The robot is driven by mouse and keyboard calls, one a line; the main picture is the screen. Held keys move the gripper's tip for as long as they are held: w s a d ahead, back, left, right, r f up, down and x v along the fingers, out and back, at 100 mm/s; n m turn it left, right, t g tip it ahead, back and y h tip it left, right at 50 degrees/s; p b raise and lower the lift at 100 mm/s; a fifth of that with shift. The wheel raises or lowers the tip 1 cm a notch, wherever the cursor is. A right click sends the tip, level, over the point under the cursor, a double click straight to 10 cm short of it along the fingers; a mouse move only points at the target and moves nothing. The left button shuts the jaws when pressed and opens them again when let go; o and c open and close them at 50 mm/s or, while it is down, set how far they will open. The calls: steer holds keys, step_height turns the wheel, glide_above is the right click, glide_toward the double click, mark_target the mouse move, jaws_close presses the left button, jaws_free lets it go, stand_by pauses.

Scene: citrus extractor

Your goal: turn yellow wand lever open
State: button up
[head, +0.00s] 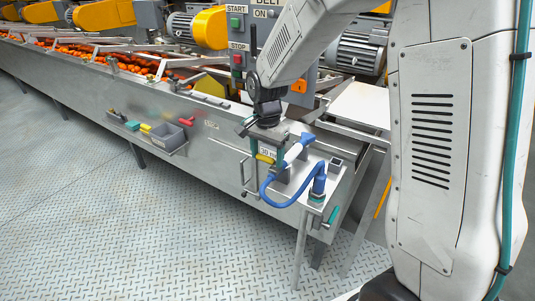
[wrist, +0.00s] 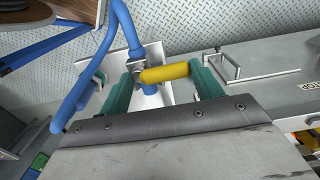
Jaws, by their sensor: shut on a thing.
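The yellow wand lever (wrist: 166,73) is a short, rounded bar. In the wrist view it lies nearly level across the gap between the two teal fingers of my gripper (wrist: 163,70), which is shut on it. Its left end meets a grey metal fitting (wrist: 136,68) on the blue wand. In the head view the lever (head: 265,158) shows as a small yellow piece just below my gripper (head: 267,148). The white and blue wand (head: 298,149) lies tilted beside it on the steel stand. Part of the wand is hidden behind the fingers and lever.
A blue hose (head: 274,196) loops from the wand to a blue coupling (head: 319,180). The steel machine side and a handle (head: 245,180) are close on the left. A control panel with START and STOP buttons (head: 237,59) stands behind. The patterned floor (head: 150,230) is clear.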

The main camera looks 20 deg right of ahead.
mark_target(270, 163)
steer(key=n, duration=0.3)
steer(key=s+n, duration=0.1)
steer(key=n, duration=0.2)
steer(key=a+n, duration=0.1)
steer(key=n, duration=0.2)
steer(key=shift+s+a, duration=0.1)
steer(key=shift+s, duration=0.3)
steer(key=n, duration=0.2)
steer(key=s+n, duration=0.1)
steer(key=n, duration=0.1)
steer(key=shift+s+d+n, duration=0.15)
steer(key=shift+s+n, duration=0.1)
steer(key=shift+n, duration=0.95)
steer(key=shift+s+d+n, duration=0.15)
steer(key=shift+s+n, duration=0.1)
steer(key=shift+n, duration=0.95)
steer(key=o, duration=1)
